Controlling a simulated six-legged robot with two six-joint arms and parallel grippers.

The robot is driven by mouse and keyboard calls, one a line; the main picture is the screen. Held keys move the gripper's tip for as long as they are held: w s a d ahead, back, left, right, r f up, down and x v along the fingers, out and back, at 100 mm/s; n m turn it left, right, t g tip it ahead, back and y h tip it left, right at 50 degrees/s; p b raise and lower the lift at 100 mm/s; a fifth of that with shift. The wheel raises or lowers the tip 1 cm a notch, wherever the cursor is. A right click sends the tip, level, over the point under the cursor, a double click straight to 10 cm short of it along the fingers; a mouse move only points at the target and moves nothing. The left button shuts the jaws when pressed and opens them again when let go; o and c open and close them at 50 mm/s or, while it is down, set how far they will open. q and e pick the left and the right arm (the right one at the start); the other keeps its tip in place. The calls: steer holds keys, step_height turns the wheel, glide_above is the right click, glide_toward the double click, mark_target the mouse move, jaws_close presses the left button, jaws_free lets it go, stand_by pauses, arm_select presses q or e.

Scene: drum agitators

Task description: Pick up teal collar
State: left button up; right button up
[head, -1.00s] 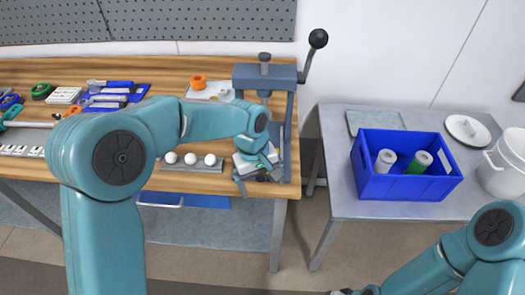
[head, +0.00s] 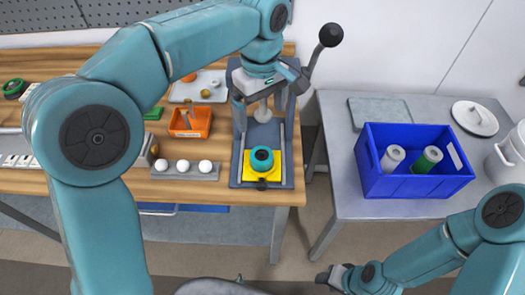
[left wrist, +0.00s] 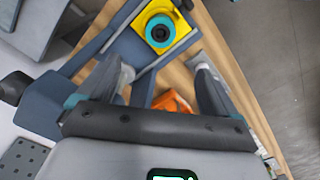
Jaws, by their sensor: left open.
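The teal collar (head: 262,153), a short ring with a dark centre, sits upright on a yellow block (head: 247,170) at the base of the grey press (head: 237,150). In the left wrist view the collar (left wrist: 161,23) on its yellow block is at the top, beyond the fingertips. My left gripper (left wrist: 165,72) is open, its fingers apart with nothing held between them. In the head view it is above and behind the collar, by the top of the press, partly hidden by its own wrist. My right gripper (head: 328,275) is low in the head view, away from the bench; its jaws are too small to judge.
The press lever with its black ball (head: 330,35) rises right of my left gripper. An orange bin (head: 190,122) and a grey strip with white balls (head: 184,173) are left of the press. A blue crate (head: 415,185) holding two cylinders stands on the right table.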

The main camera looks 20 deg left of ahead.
arm_select(q)
glide_above(262, 155)
step_height(262, 155, down, 10)
steer(key=shift+d+f, duration=0.1)
steer(key=shift+f, duration=0.05)
steer(key=shift+s+d+f, duration=0.1)
steer(key=shift+f, duration=0.35)
steer(key=f, duration=0.2)
steer(key=f+p, duration=0.1)
steer(key=f, duration=0.1)
steer(key=shift+w+a, duration=0.2)
steer(key=shift+a, duration=0.05)
steer(key=shift+f, duration=0.35)
steer(key=shift+s, duration=0.1)
steer(key=shift+c, duration=0.6)
steer(key=c, duration=1)
steer(key=shift+c, duration=0.8)
